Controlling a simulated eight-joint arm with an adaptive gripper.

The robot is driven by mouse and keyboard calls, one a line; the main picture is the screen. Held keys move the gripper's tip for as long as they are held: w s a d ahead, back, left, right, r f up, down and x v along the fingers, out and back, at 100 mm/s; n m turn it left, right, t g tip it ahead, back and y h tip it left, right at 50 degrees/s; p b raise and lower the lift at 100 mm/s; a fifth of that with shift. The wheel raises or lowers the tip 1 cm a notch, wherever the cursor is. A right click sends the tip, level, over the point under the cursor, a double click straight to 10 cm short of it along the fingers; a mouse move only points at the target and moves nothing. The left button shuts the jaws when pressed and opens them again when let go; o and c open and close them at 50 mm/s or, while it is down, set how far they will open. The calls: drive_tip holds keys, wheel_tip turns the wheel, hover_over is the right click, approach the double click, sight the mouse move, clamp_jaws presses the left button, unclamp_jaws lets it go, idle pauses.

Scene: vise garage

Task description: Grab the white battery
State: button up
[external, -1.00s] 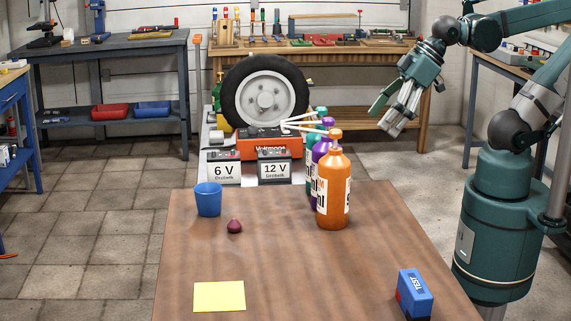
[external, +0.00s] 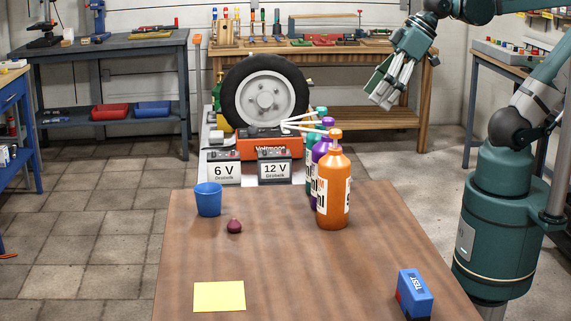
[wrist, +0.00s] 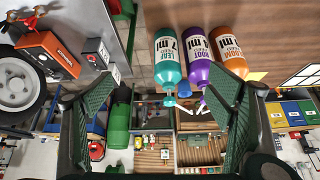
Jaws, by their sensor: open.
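Two batteries with white faces stand side by side beyond the table in the external view: the 6 V battery (external: 223,168) on the left and the 12 V battery (external: 275,168) on the right. The 12 V one has a darker frame, and I cannot tell for sure which one counts as the white battery. One labelled battery (wrist: 96,52) shows at upper left in the wrist view. My gripper (external: 381,92) is open and empty, high in the air at the right, well apart from both batteries. Its spread fingers also frame the wrist view (wrist: 164,95).
An orange charger (external: 262,144) and a wheel (external: 265,92) stand behind the batteries. Tall bottles, the orange one (external: 333,190) in front, stand between my gripper and the batteries. A blue cup (external: 208,199), an onion (external: 234,226) and a blue box (external: 414,293) sit on the table.

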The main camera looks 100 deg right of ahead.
drive_tip(key=w+d+r+m+g+p, duration=0.2)
drive_tip(key=w+d+r+m, duration=0.25)
drive_tip(key=w, duration=0.45)
drive_tip(key=m+g+p, duration=0.5)
drive_tip(key=m+p, duration=0.1)
drive_tip(key=m, duration=0.7)
hover_over(223, 155)
wheel_tip(223, 155, down, 6)
drive_tip(key=shift+n, duration=0.25)
drive_tip(key=f, duration=2)
drive_tip(key=shift+a, duration=0.2)
drive_tip(key=shift+f, duration=0.45)
drive_tip(key=shift+f+b, duration=0.3)
drive_tip(key=shift+f, duration=0.95)
drive_tip(key=shift+f, duration=0.15)
